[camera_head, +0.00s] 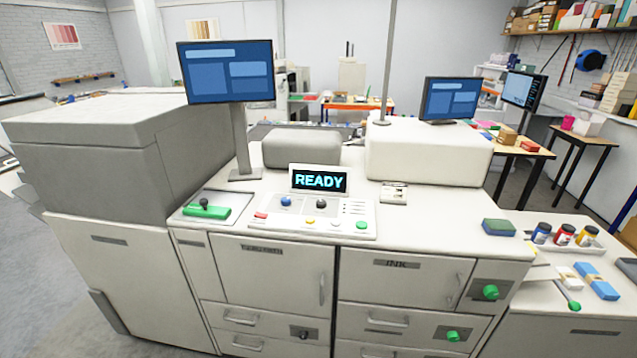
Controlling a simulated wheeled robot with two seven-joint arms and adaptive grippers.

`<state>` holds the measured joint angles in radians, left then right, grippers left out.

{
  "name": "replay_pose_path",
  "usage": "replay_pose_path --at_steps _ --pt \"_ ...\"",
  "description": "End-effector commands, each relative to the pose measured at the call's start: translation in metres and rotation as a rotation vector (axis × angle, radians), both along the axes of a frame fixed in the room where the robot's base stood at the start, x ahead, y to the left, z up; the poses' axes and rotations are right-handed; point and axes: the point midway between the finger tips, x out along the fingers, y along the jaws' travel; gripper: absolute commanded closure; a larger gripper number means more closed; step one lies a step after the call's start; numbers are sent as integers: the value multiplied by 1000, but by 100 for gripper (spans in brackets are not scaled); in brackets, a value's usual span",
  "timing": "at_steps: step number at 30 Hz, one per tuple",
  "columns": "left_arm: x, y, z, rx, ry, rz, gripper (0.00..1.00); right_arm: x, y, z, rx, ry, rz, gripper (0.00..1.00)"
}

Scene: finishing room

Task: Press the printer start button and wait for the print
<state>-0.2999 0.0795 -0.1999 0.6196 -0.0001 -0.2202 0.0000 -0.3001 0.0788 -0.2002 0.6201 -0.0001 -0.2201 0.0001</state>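The printer is a large off-white machine (210,240) across the middle of the head view. Its small display (319,179) reads READY in cyan letters. Below it is a sloped control panel (285,227) with a red button (261,215), a blue knob (286,201), a black knob (321,203), a yellow button (307,222) and a green button (362,225) at the right end. No label naming a start button is readable. Neither of my grippers is in view, and nothing covers the panel.
A green block with a black knob (206,210) sits left of the panel. Green knobs (490,292) stick out of the front at lower right. A monitor (226,71) stands behind. A side table (565,328) at right holds ink jars (564,235). Space above the panel is clear.

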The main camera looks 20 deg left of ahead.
Motion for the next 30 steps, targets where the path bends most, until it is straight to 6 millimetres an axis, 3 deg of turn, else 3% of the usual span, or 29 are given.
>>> replay_pose_path --at_steps 13,26,30 --pt "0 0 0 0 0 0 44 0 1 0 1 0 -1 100" --pt "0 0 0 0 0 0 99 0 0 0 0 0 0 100" --pt "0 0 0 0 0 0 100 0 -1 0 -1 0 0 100"
